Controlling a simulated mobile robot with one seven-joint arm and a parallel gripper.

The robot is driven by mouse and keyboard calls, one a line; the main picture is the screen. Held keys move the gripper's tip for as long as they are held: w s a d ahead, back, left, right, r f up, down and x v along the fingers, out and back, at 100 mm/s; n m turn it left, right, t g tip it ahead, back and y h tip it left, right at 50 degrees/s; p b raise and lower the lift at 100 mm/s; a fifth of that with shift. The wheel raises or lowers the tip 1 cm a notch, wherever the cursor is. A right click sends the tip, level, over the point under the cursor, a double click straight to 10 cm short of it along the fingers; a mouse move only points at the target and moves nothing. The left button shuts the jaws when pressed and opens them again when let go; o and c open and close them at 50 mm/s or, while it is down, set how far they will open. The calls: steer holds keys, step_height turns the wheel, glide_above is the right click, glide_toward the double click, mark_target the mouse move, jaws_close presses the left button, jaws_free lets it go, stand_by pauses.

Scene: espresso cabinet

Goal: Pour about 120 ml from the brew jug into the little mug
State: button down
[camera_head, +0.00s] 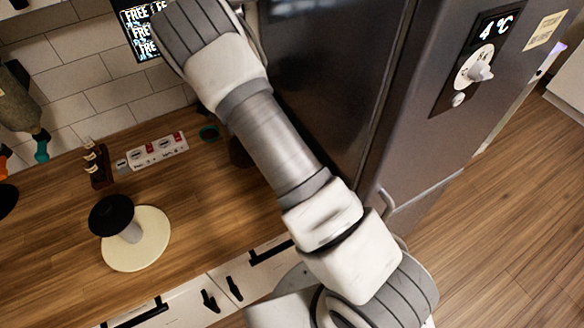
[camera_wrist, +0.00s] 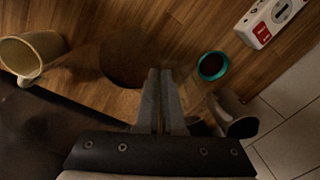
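In the wrist view my gripper (camera_wrist: 161,76) has its two fingers close together, a narrow gap between them. Just left of the fingertips is a dark brown round patch (camera_wrist: 122,62) inside a faint glassy outline; it looks like the brew jug seen from above. The fingers seem closed on its near side, though the grip itself is hard to make out. A small teal-rimmed cup (camera_wrist: 212,66) with dark inside stands to the right.
A dark cup-like thing (camera_wrist: 235,116) lies right of the fingers. A power strip (camera_head: 156,151) and a small bottle rack (camera_head: 97,165) are near the wall. A cream disc (camera_head: 150,250) bears a black-topped post. The fridge (camera_head: 415,130) stands to the right.

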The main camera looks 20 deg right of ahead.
steer(key=s+d+r+t+y+b, duration=0.2)
steer(key=s+d+t+y+b, duration=0.2)
steer(key=t+y+b, duration=0.2)
steer(key=t+b, duration=0.1)
steer(key=b, duration=0.1)
steer(key=shift+s+r+b, duration=0.2)
steer(key=shift+r+b, duration=0.1)
steer(key=shift+r, duration=0.05)
stand_by(0.7)
steer(key=shift+s+f+t+y+b, duration=0.1)
steer(key=shift+t+y+b, duration=0.25)
steer(key=shift+b, duration=0.35)
steer(key=shift+s+d+t+y+b, duration=0.45)
steer(key=shift+t+b, duration=0.2)
steer(key=shift+b, duration=0.3)
stand_by(0.9)
steer(key=shift+s+d+r+t+y, duration=0.25)
steer(key=shift+r+t+y, duration=0.15)
steer(key=shift+r, duration=0.1)
stand_by(3.1)
